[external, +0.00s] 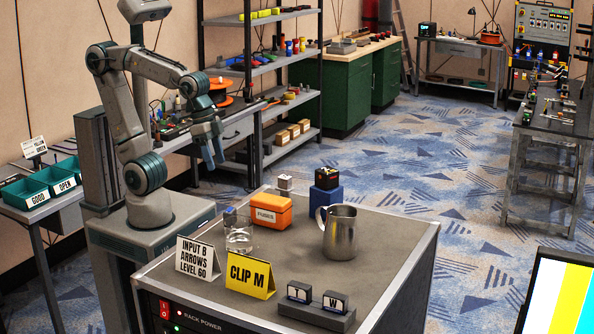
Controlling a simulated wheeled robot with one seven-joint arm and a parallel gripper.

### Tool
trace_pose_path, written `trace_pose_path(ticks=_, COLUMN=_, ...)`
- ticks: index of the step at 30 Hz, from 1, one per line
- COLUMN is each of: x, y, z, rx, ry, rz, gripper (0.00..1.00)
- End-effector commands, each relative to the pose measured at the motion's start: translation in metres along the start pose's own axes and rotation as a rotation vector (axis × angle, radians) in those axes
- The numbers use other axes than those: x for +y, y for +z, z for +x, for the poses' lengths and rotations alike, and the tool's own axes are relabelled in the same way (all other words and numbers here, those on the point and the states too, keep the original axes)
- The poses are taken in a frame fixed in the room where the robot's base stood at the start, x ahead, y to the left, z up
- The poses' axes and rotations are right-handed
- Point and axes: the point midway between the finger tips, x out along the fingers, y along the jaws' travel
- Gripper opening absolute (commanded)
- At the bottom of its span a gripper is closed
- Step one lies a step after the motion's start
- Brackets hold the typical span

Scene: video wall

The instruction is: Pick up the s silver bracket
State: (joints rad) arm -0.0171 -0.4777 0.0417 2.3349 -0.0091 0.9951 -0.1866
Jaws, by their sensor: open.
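I cannot make out a clear silver bracket. The silver-looking things on the cabinet top (385,240) are a shiny metal mug (340,236) right of centre and a small pale grey cube (285,183) at the back edge. My gripper (214,158) hangs at the upper left, pointing down, open and empty. It is above and left of the cabinet top, apart from everything on it.
An orange fuses box (271,212), a clear glass (238,236) and a black item (327,178) on a blue block (326,198) stand near the mug. A white sign (197,258), yellow sign (250,277) and dark two-slot holder (316,307) line the front. The right side is clear.

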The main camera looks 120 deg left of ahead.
Motion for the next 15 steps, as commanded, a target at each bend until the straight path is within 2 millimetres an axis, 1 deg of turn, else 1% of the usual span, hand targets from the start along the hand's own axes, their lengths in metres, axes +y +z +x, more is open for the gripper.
trace_pose_path(ticks=1, x=-0.004, y=-0.017, z=0.003, rx=-0.022, ry=-0.005, rz=-0.090, gripper=0.56)
trace_pose_path(ticks=6, x=-0.021, y=-0.074, z=0.001, rx=-0.094, ry=-0.043, rz=-0.435, gripper=0.56)
trace_pose_path(ticks=12, x=-0.047, y=-0.134, z=0.007, rx=-0.159, ry=-0.123, rz=-0.829, gripper=0.56)
trace_pose_path(ticks=15, x=-0.060, y=-0.157, z=0.012, rx=-0.178, ry=-0.168, rz=-0.993, gripper=0.56)
